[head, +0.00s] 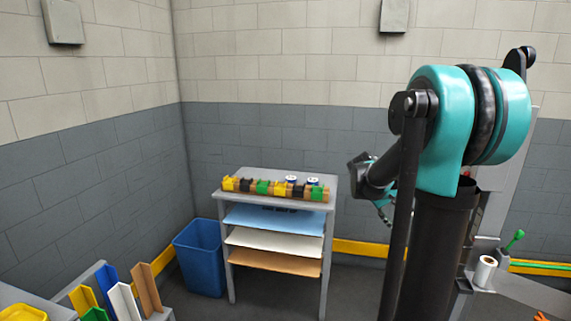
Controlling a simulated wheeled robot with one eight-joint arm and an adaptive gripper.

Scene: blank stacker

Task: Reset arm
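My arm stands at the right of the head view, teal and black, with its forearm reaching down and to the left. My gripper (382,212) is at the end of the arm, right of the grey shelf stand (330,240). It is small, dark and partly hidden behind my own arm links, so its fingers are not clear. I see nothing held in it. It appears apart from the stand.
The stand's top holds a row of coloured blocks (262,187); blue, white and tan sheets lie below. A blue bin (201,262) stands left of it. Coloured angled pieces (148,288) are at lower left. A white roll (485,270) is at right.

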